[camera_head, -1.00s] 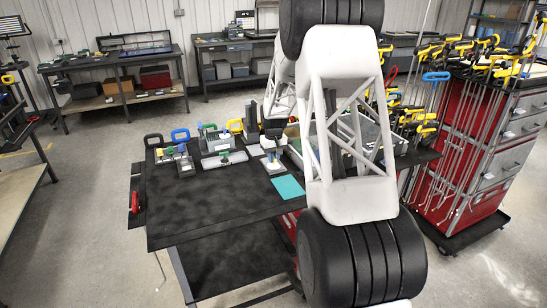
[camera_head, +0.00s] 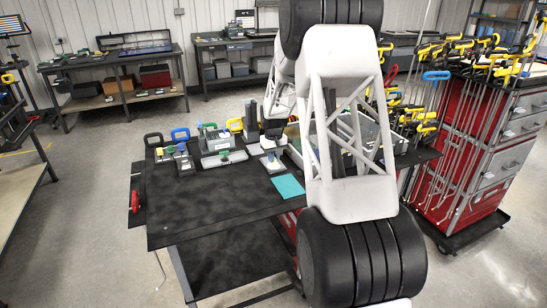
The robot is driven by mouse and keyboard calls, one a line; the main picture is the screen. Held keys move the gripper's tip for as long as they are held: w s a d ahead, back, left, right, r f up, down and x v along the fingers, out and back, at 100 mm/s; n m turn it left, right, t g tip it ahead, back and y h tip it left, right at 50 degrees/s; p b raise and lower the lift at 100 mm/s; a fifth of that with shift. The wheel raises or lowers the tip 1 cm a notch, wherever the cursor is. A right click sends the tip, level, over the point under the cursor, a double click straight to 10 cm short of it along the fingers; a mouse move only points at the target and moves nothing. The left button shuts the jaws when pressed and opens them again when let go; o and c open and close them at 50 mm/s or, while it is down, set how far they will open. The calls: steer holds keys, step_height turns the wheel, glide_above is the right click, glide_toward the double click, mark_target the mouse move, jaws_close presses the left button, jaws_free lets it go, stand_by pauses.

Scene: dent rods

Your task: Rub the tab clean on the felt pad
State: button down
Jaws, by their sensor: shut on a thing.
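My gripper (camera_head: 273,137) is dark and points down over the back right of the black table. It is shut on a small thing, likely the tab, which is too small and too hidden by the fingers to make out. A small pale block (camera_head: 272,164) with a yellowish part is just below the fingers; I cannot tell whether they touch. A flat teal sheet (camera_head: 288,186), likely the felt pad, lies on the table just in front of that block, below and to the right of my gripper in the picture.
A pale tray (camera_head: 222,159) with small green items is left of my gripper. Small blocks (camera_head: 183,162) and yellow, blue and black handles stand along the table's back. The black table's front left (camera_head: 205,210) is clear. A red tool cabinet (camera_head: 455,165) stands at the right.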

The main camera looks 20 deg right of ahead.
steer(key=shift+f, duration=0.35)
stand_by(0.7)
steer(key=shift+w, duration=0.15)
steer(key=shift+w, duration=0.6)
steer(key=shift+w, duration=0.15)
steer(key=shift+w, duration=0.6)
steer(key=shift+w, duration=0.15)
steer(key=shift+w, duration=0.65)
steer(key=shift+s, duration=0.1)
stand_by(0.3)
